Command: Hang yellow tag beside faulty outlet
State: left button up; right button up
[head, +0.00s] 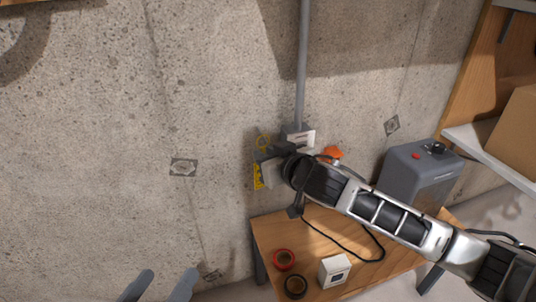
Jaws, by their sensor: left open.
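The yellow tag (258,177) is upright close to the concrete wall, with a yellow ring at its top. My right gripper (264,156) reaches in from the right, shut on the tag, and its dark finger crosses the tag's middle. A grey-white outlet box (303,135) sits at the lower end of a vertical conduit, just right of the tag's ring. The wrist covers its lower part. I cannot tell whether the ring touches anything. My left gripper (160,287) is open and empty at the bottom edge, well away from the tag.
A wooden table (325,222) below holds a red tape roll (284,260), a dark tape roll (295,286), a white box (334,270), a black cable and a grey machine (412,175). An orange object (332,153) shows behind my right arm. Shelves stand right. The left wall is clear.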

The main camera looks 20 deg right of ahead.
jog(key=shift+o, duration=0.6)
